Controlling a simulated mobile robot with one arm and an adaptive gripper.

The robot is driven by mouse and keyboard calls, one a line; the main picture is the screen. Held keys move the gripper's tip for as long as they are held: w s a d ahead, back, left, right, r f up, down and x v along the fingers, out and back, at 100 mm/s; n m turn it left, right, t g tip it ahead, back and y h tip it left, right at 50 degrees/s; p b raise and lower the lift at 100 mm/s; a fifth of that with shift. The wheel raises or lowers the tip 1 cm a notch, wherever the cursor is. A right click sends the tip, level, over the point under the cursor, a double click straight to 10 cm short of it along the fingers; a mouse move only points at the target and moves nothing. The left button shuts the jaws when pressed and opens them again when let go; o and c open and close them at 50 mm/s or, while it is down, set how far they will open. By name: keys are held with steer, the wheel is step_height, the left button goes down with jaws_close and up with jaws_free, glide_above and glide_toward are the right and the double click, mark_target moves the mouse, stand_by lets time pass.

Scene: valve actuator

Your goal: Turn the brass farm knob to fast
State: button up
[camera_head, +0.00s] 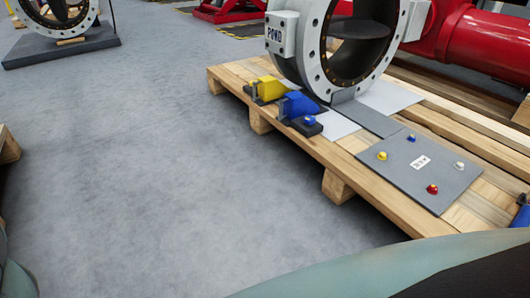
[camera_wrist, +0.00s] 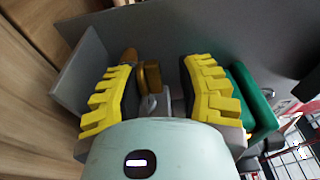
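In the wrist view, a brass knob (camera_wrist: 151,76) stands out from a grey surface, between the yellow ribbed fingers of my gripper (camera_wrist: 158,78). The fingers are apart, with a gap on each side of the knob, so my gripper looks open. A darker brown-gold piece (camera_wrist: 129,57) shows just behind the left finger. No farm label or speed marking is readable in the wrist view, so the knob's setting cannot be told. I see neither the brass knob nor my fingers in the head view.
A green block (camera_wrist: 256,98) is close beside the right finger.

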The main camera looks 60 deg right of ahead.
steer(key=shift+o, duration=0.4)
steer(key=shift+a+f, duration=0.15)
steer(key=shift+d+f, duration=0.1)
steer(key=shift+d, duration=0.15)
steer(key=v, duration=1.1)
steer(key=shift+s+d, duration=0.2)
steer(key=shift+d, duration=0.1)
